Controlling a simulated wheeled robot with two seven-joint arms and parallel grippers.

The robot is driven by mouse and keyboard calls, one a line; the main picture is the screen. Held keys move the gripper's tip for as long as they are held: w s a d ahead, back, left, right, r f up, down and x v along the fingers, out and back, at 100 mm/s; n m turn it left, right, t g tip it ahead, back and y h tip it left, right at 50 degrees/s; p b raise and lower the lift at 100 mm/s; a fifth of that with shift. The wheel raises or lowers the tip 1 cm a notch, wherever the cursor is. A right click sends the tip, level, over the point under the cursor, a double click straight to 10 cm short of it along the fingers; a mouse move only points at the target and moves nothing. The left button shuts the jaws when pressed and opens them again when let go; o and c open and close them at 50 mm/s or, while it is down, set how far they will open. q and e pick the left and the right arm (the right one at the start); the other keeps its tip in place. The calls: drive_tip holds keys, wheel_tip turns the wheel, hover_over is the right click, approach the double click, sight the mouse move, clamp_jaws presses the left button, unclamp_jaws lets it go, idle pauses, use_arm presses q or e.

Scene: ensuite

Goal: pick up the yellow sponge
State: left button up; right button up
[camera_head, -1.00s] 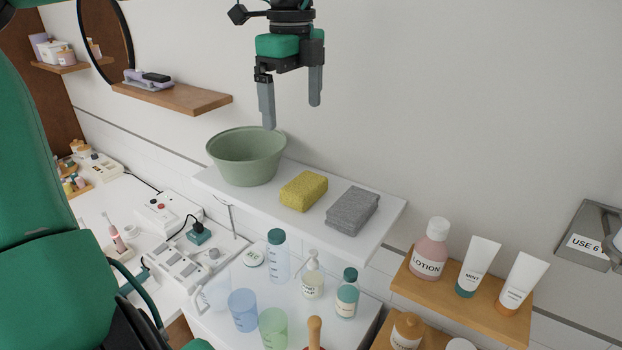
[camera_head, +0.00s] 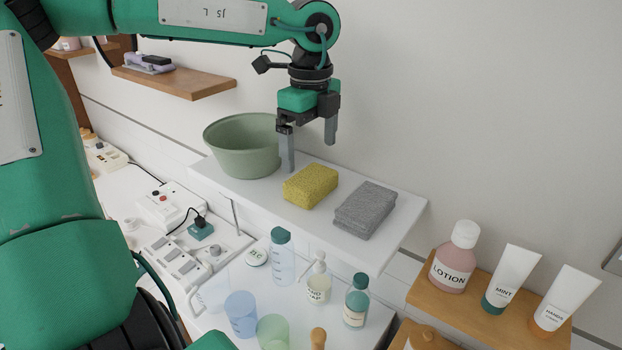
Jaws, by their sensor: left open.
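The yellow sponge (camera_head: 311,186) lies on a white wall shelf (camera_head: 275,205), between a green bowl and a grey folded cloth or sponge. My left gripper (camera_head: 311,158) points down with its two grey fingers apart and nothing between them. It is above and slightly behind the sponge in the picture, near the bowl's right rim. I cannot tell its exact height over the shelf. My right gripper does not show.
The green bowl (camera_head: 243,146) stands left of the sponge and the grey block (camera_head: 365,209) right. A wooden shelf (camera_head: 478,301) with lotion (camera_head: 454,262) is at lower right.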

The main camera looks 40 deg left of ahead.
sight(311, 176)
use_arm(q)
wheel_tip(311, 176, down, 2)
drive_tip(key=shift+w+f, duration=0.1)
drive_tip(key=shift+f+p, duration=0.2)
drive_tip(key=shift+p, duration=0.3)
wheel_tip(311, 176, down, 4)
drive_tip(key=p, duration=0.2)
drive_tip(key=shift+r+p, duration=0.1)
drive_tip(key=shift+p, duration=0.2)
drive_tip(key=shift+f, duration=0.45)
drive_tip(key=c, duration=0.7)
drive_tip(key=shift+r, duration=0.1)
